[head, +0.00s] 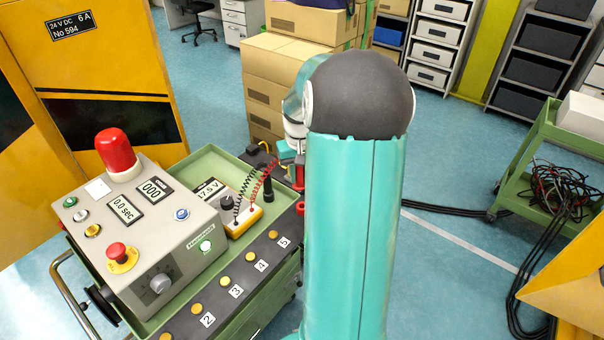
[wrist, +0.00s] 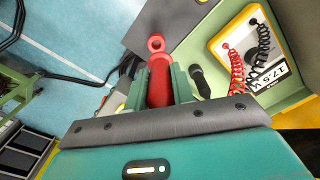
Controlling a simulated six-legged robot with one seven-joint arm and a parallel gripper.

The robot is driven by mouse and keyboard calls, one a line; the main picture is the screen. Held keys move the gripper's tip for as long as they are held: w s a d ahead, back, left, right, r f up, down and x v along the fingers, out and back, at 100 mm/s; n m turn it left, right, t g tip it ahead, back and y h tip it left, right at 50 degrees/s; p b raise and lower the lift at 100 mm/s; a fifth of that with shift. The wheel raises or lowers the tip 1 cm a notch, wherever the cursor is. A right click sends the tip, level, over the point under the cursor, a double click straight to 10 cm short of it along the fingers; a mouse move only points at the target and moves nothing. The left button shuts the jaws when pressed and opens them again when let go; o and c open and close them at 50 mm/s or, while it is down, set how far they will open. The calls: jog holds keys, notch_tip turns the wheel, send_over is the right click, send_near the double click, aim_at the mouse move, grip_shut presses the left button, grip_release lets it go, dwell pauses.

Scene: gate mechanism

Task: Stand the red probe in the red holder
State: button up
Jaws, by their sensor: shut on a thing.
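My gripper (wrist: 160,85) is shut on the red probe (wrist: 159,82), which shows between the green fingers in the wrist view. In the head view, the probe (head: 299,173) hangs upright beside my arm, and my arm hides part of the gripper. A red ring, which looks like the red holder (wrist: 156,43), shows just past the probe in the wrist view. In the head view, the holder (head: 300,208) is at the cart's edge below the probe. I cannot tell whether the probe touches it.
A yellow meter (head: 241,218) with coiled red and black leads sits in the green cart (head: 217,165). A black probe (head: 267,188) stands near the red one. A grey control box (head: 145,225) with a red lamp is at left. Cardboard boxes (head: 270,75) stand behind.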

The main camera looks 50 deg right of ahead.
aim_at(303, 186)
jog(key=shift+s+d+f, duration=0.15)
jog(key=shift+s+d, duration=0.1)
jog(key=shift+s, duration=0.1)
jog(key=shift+s+d+f, duration=0.15)
jog(key=shift+f, duration=0.1)
jog(key=shift+w+f, duration=0.2)
jog(key=shift+f, duration=0.25)
jog(key=shift+s+d+f, duration=0.1)
jog(key=shift+s+f, duration=0.1)
jog(key=shift+f, duration=0.5)
jog(key=shift+w+f, duration=0.2)
jog(key=shift+f, duration=0.5)
jog(key=shift+s+f, duration=0.1)
jog(key=shift+f, duration=0.35)
jog(key=shift+f, duration=1.35)
